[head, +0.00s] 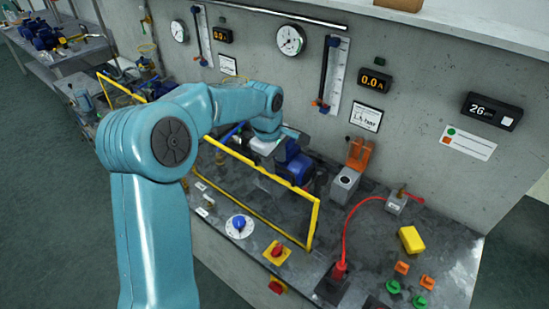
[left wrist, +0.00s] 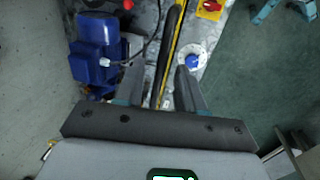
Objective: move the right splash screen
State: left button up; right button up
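The right splash screen (head: 262,168) is a clear panel in a yellow frame, standing upright along the front of the pump bench. In the left wrist view its yellow edge (left wrist: 177,32) runs up the picture with a dark bar (left wrist: 170,42) alongside. My left gripper (left wrist: 160,68) is open above the screen, its two fingers on either side of the dark bar and yellow edge. No grip shows. In the head view my left arm hides much of that gripper and the screen's left part. My right gripper is in neither view.
A blue pump (head: 297,165) stands close behind the screen. A blue dial (head: 239,226) and a red-yellow switch (head: 276,252) sit in front. A red cable (head: 346,225) and a yellow block (head: 411,239) lie right. Another yellow-framed screen (head: 118,88) stands left.

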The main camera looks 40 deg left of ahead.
aim_at(275, 218)
pick_arm(q)
jog(key=shift+s, duration=0.1)
jog(key=shift+c, duration=0.3)
jog(key=shift+d, duration=0.1)
grip_shut()
notch_tip(275, 218, down, 26)
jog(key=b, duration=2.1)
jog(key=shift+r, duration=0.1)
jog(key=shift+s+f, duration=0.1)
jog(key=shift+f, duration=0.2)
